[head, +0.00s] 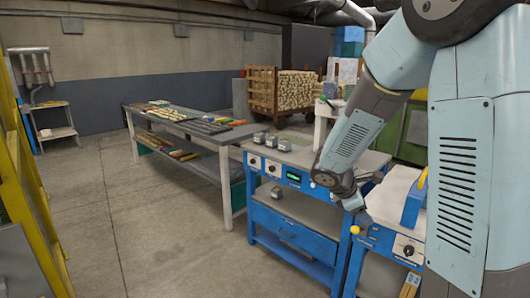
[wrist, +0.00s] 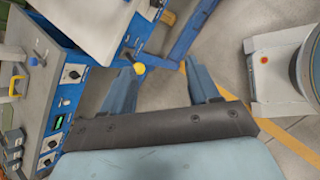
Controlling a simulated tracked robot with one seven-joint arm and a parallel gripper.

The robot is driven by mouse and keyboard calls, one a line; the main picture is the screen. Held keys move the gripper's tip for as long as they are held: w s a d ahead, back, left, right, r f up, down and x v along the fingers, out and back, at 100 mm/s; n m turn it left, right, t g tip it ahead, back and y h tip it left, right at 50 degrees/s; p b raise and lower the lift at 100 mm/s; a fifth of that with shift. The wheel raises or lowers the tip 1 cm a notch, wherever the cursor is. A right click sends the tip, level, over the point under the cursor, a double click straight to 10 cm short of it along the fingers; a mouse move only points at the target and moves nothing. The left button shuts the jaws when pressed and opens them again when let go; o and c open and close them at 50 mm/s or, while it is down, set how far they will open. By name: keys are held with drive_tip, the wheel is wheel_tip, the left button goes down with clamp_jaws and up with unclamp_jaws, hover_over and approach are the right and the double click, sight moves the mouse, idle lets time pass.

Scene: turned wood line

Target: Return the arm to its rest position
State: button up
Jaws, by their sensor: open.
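My arm reaches down from the upper right of the head view, its light blue and dark grey links bent. My gripper (head: 360,212) hangs at its end, in front of the blue benches and beside a yellow knob. In the wrist view my gripper (wrist: 161,78) has its two blue fingers spread wide apart, with nothing between them but floor and part of a blue frame behind. It is open and empty. In the head view the fingers are small and partly merge with the blue bench behind.
A blue workbench (head: 292,225) with small grey devices stands just left of my gripper. A blue and white machine (head: 402,193) stands close on its right. A long grey table (head: 188,126) with coloured pieces and a wood-filled cart (head: 262,92) are farther back. Concrete floor (head: 150,220) at left is clear.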

drive_tip(key=s+a+r+m+t+y, duration=0.1)
drive_tip(key=s+a+r+m+y, duration=0.1)
drive_tip(key=s+r+m, duration=0.6)
drive_tip(key=s+a+r+m+t+y, duration=0.1)
drive_tip(key=s+r+m+y, duration=0.4)
drive_tip(key=s, duration=0.9)
drive_tip(key=shift+s+a+r+m+t+y, duration=0.35)
drive_tip(key=shift+a+r+m, duration=0.5)
drive_tip(key=shift+r+m, duration=0.95)
drive_tip(key=shift+f, duration=0.1)
